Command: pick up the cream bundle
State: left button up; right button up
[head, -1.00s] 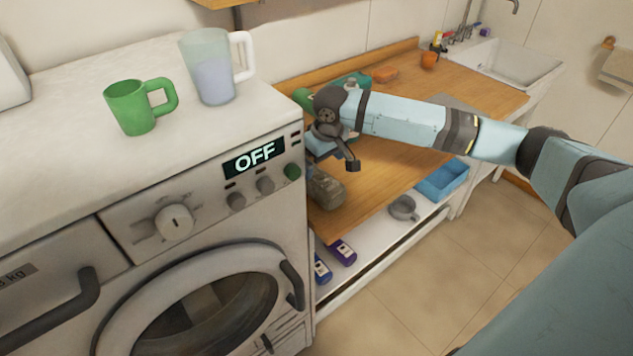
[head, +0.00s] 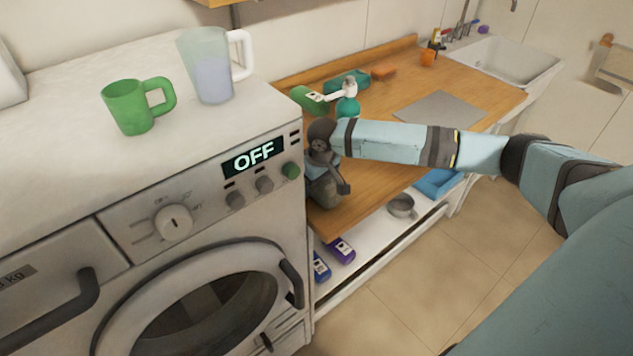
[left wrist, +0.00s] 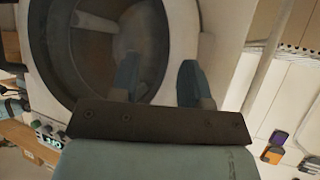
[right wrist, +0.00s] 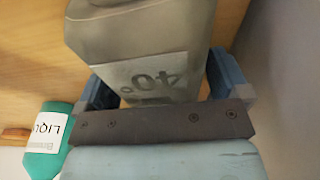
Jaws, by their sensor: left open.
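The cream bundle (head: 327,196), which looks grey-beige, sits on the wooden counter (head: 380,178) right beside the washing machine. In the right wrist view the bundle (right wrist: 145,40) fills the middle and carries a pale label reading "40°". My right gripper (head: 333,184) is down at the bundle, with one blue finger on each side of it. I cannot tell whether the fingers press on it. The head view hides part of the bundle behind my gripper. My left gripper (left wrist: 160,78) is open and empty in front of the washing machine's round door.
The washing machine (head: 130,195) stands close at the left, with a green mug (head: 130,107) and a jug (head: 208,65) on top. A grey mat (head: 440,109) lies farther right.

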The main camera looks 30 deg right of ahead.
jog(key=c, duration=0.7)
jog(key=shift+c, duration=0.4)
jog(key=shift+r, duration=0.15)
